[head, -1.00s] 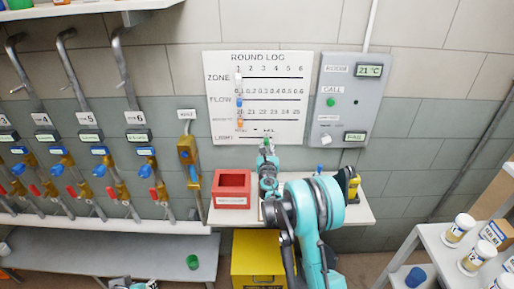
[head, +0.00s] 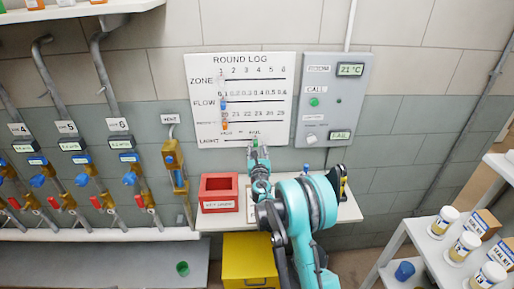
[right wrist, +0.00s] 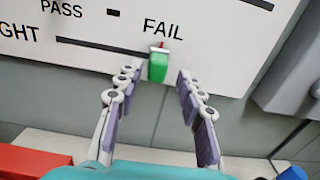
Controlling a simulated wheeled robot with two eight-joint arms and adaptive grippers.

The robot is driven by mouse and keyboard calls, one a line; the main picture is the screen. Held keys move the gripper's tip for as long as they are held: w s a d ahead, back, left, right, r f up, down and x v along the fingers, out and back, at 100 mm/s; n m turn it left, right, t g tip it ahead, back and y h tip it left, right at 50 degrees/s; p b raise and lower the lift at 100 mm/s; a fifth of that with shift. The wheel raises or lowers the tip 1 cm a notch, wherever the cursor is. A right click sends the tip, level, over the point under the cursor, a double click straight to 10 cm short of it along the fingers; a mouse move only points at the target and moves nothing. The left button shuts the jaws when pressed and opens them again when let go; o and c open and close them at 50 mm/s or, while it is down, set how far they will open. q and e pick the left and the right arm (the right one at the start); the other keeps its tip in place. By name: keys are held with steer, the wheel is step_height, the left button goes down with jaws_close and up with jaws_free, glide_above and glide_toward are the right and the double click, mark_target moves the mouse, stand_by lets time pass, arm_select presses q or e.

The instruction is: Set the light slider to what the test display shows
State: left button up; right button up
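The Round Log board (head: 288,110) hangs on the wall. Its bottom row, LIGHT, has a green slider knob (right wrist: 158,66) at the right end of a dark slot, below the word FAIL. The knob also shows in the head view (head: 255,143). The test display (head: 340,135) on the grey panel to the right is small and appears to read FAIL. My right gripper (right wrist: 160,76) is open, its fingertips on either side of the green knob, with visible gaps. In the head view the same gripper (head: 255,145) is just below the board. My left gripper is out of view.
A red tray (head: 220,205) sits on the shelf below the board, left of my right arm. The grey panel (head: 333,85) stands close to the board's right. The board's other sliders, including a blue knob (head: 223,104), are above left.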

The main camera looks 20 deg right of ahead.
steer(key=v, duration=1.1)
steer(key=shift+r, duration=0.1)
steer(key=s+d+r+m+g+h, duration=0.15)
steer(key=s+r+m+g, duration=0.45)
steer(key=s+m, duration=0.85)
steer(key=s+a+f+m+g+y, duration=0.2)
steer(key=s+a+m, duration=0.3)
steer(key=s+m, duration=0.4)
steer(key=s+a+f+m+g+y, duration=0.2)
steer(key=s+a+m, duration=0.4)
steer(key=s+m, duration=0.3)
steer(key=s+f+y, duration=0.1)
steer(key=s+y, duration=0.1)
steer(key=s, duration=0.1)
steer(key=shift+d+y, duration=0.1)
steer(key=shift+y, duration=0.15)
